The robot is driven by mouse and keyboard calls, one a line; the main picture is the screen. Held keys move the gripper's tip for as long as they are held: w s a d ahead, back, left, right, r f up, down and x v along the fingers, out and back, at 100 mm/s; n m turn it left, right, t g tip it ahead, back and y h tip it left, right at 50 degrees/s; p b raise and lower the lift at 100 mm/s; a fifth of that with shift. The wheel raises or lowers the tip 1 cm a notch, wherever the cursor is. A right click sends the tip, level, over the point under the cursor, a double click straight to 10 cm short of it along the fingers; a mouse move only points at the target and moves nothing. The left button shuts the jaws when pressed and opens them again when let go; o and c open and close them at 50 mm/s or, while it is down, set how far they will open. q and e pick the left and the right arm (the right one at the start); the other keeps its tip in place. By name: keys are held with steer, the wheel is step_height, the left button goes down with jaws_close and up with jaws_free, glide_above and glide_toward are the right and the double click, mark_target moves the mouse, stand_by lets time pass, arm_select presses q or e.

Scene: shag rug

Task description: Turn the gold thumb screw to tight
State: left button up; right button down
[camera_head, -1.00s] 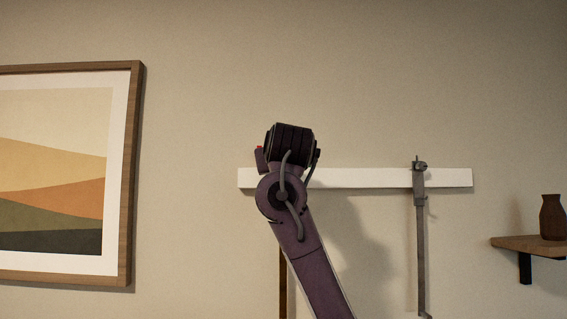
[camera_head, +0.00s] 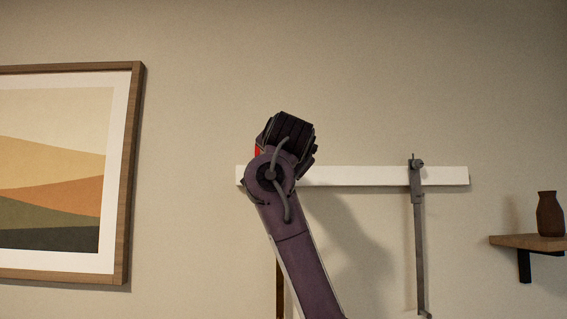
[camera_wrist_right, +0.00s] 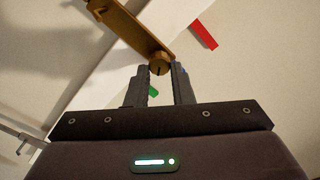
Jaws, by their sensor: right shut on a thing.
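In the right wrist view, the gold thumb screw (camera_wrist_right: 159,68) sits at the lower end of a gold-brown bar (camera_wrist_right: 134,26), with a dark slot or line on its face. My right gripper (camera_wrist_right: 161,72) is shut on the screw, one dark finger on each side. A red mark (camera_wrist_right: 204,34) lies to the upper right of the screw, and a green mark (camera_wrist_right: 153,92) shows between the fingers. In the head view, my right wrist hides the screw and the fingertips. My left gripper is not in view.
A white rail (camera_head: 350,176) runs along the wall behind my arm. A grey caliper-like tool (camera_head: 419,215) hangs from it at the right. A framed picture (camera_head: 128,180) is at the left. A shelf (camera_head: 525,242) with a brown vase (camera_head: 549,214) is at the far right.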

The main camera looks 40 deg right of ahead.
steer(key=shift+m+b, duration=0.9)
steer(key=shift+m, duration=2.5)
steer(key=shift+d+r, duration=0.1)
steer(key=c, duration=1.5)
jaws_free()
steer(key=shift+w, duration=0.1)
steer(key=shift+o, duration=1.2)
steer(key=shift+w+d+f, duration=0.1)
steer(key=shift+w+f, duration=0.1)
steer(key=b+v, duration=0.5)
steer(key=v, duration=0.2)
